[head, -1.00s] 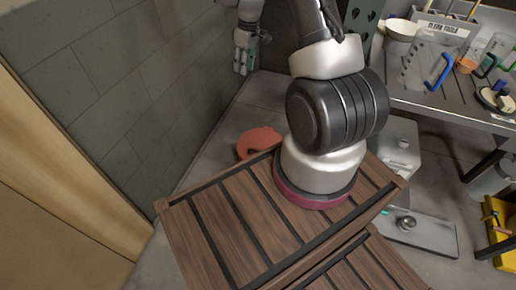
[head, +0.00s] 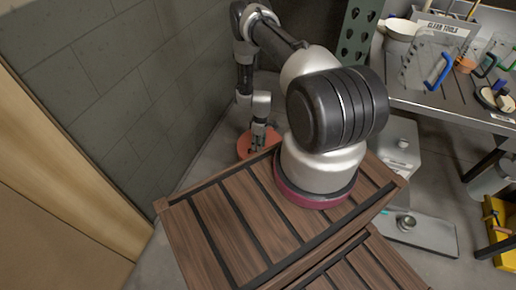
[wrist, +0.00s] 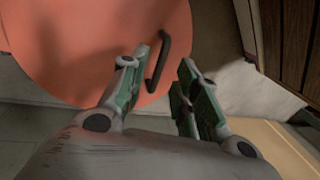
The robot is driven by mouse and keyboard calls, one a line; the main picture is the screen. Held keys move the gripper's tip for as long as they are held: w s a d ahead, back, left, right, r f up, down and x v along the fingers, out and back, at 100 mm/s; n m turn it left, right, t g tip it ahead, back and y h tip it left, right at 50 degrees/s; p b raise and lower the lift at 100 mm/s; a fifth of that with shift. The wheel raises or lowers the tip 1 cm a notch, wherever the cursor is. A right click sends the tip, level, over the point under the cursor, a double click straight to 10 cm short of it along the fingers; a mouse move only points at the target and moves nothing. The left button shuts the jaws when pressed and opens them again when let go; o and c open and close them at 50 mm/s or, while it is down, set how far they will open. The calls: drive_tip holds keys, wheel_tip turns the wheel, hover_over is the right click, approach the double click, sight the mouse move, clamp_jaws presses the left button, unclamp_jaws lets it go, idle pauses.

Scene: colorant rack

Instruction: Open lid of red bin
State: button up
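The red bin (head: 243,150) stands on the floor behind the wooden slatted top, which hides part of it. Its round red lid (wrist: 80,40) fills the upper left of the wrist view and lies shut as far as I can see. A dark bar handle (wrist: 161,62) is at the lid's right side. My gripper (head: 257,146) points down over the bin. In the wrist view my gripper (wrist: 164,68) is open, with the handle appearing between its two fingertips. I cannot tell whether a finger touches it.
The wooden slatted top (head: 225,220) lies close in front of the bin. A grey block wall (head: 120,90) rises to the left. A metal workbench (head: 450,105) with tools is at the right. Grey floor (head: 200,165) shows left of the bin.

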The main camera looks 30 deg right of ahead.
drive_tip(key=shift+s+a+f, duration=0.1)
drive_tip(key=shift+f, duration=0.55)
drive_tip(key=shift+s+a+f, duration=0.1)
drive_tip(key=shift+f, duration=0.5)
drive_tip(key=shift+c, duration=0.3)
clamp_jaws()
drive_tip(key=shift+w+r, duration=0.1)
